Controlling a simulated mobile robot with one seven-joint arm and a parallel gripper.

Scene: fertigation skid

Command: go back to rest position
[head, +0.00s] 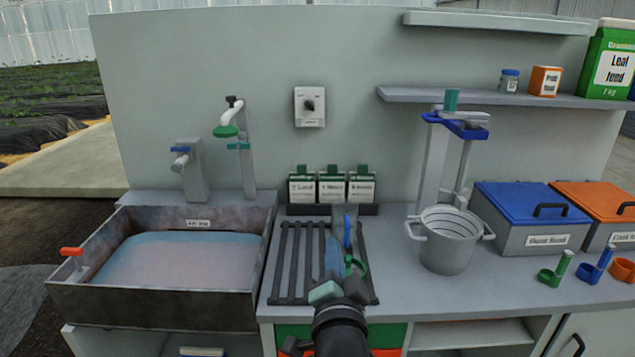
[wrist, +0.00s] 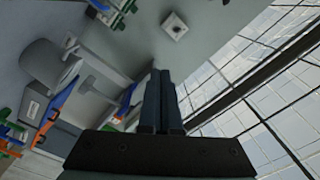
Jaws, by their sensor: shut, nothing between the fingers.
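My gripper (wrist: 161,75) shows in the wrist view with its two dark fingers together and nothing between them. In the head view my arm rises from the bottom centre, in front of the slatted black rack (head: 287,262); the fingers are hard to make out there. The wrist view is tilted, with the back panel and the glazed roof beyond the fingers. Nothing is seen touching the fingertips.
A sink basin (head: 73,283) with pinkish liquid stands left. A grey bucket (head: 447,258) stands right of the rack, under a blue-armed stand (head: 460,126). Blue-lidded (head: 530,203) and orange-lidded (head: 597,206) boxes and coloured scoops (head: 556,270) are at right. A shelf (head: 480,96) overhangs them.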

